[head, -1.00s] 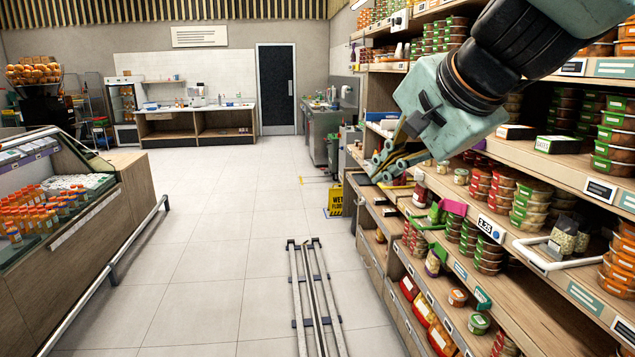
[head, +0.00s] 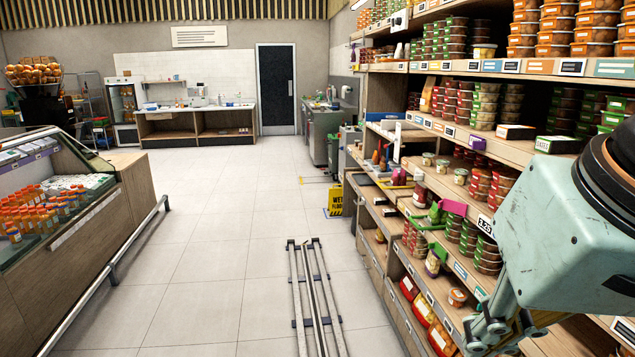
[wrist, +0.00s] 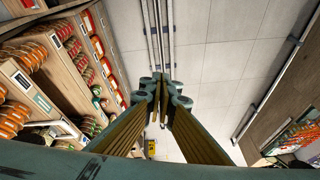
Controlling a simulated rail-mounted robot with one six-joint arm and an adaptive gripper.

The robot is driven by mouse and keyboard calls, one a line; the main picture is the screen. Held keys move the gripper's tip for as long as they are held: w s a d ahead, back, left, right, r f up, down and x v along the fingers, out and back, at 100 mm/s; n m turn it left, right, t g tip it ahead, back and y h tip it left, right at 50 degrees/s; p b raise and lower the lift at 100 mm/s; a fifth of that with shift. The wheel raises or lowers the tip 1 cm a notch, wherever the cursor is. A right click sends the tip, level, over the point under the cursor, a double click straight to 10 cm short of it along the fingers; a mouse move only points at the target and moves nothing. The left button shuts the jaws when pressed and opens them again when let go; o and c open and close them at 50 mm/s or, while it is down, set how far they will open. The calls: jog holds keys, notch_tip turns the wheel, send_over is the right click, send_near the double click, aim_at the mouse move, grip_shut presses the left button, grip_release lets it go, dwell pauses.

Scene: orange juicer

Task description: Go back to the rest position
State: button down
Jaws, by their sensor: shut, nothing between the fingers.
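My gripper (head: 503,330) is at the lower right of the head view, close to the camera and in front of the lower shelves. Its fingertips are partly cut off by the frame's bottom edge. In the wrist view my gripper (wrist: 163,82) has its fingers together, with nothing held between them. Beyond the fingers the wrist view shows the tiled floor (wrist: 218,70) and the floor rail (wrist: 160,35).
Shelves (head: 480,148) full of lidded tubs line the right side, close to my arm. A glass display counter (head: 95,215) with orange bottles stands at left. The floor rail (head: 313,290) runs down the open aisle. A yellow wet-floor sign (head: 336,203) stands by the shelves.

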jog(key=shift+n+g+h, duration=0.3)
jog(key=shift+n+h, duration=0.1)
jog(key=shift+n, duration=0.2)
jog(key=s, duration=0.1)
jog(key=s+d+f, duration=0.1)
jog(key=s+d, duration=0.1)
jog(key=s, duration=0.1)
jog(key=shift+s+f, duration=0.1)
jog(key=shift+f, duration=0.25)
